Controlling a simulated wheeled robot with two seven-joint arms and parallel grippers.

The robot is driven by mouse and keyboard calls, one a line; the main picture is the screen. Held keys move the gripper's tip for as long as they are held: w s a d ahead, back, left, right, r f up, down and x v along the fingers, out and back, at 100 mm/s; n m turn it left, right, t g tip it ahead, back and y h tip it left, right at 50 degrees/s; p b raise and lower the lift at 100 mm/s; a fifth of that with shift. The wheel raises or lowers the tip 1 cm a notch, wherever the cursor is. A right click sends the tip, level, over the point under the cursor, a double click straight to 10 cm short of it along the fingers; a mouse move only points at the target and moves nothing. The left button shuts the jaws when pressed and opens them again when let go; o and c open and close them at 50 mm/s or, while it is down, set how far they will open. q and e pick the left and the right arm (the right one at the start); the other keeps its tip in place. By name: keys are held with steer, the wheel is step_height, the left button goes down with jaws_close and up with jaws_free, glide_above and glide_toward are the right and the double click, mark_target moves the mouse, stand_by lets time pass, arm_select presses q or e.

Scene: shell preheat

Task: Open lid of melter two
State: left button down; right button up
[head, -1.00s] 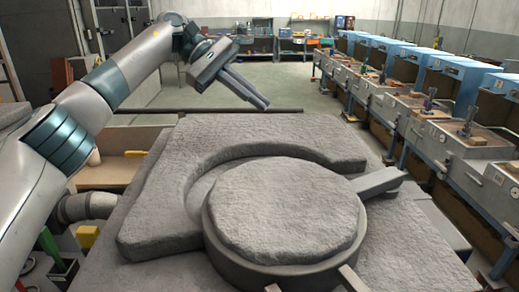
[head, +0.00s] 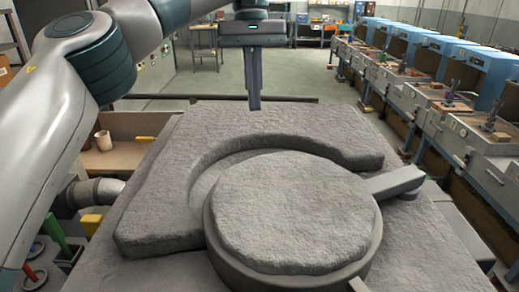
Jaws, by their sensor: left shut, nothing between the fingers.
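The melter's round grey lid (head: 295,210) lies flat in its ring on the rough grey top of the melter (head: 150,215). A flat bar handle (head: 385,185) sticks out from the lid's right side. My left gripper (head: 254,106) points straight down above the far edge of the melter top, beyond the lid and apart from it. Its fingers are together and hold nothing. My right gripper is not in view.
A raised curved block (head: 265,123) wraps around the lid's far and left sides. A beige cup (head: 103,140) stands on a shelf at left. A row of blue and grey machines (head: 440,120) lines the right side. Open floor lies behind.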

arm_select(q)
steer(key=x, duration=0.9)
steer(key=shift+f, duration=0.2)
steer(key=s, duration=0.1)
steer(key=s+p, duration=0.1)
steer(key=s, duration=0.2)
steer(key=shift+d+f, duration=0.2)
steer(key=shift+d, duration=0.15)
steer(key=shift+s, duration=0.1)
steer(key=shift+d, duration=0.1)
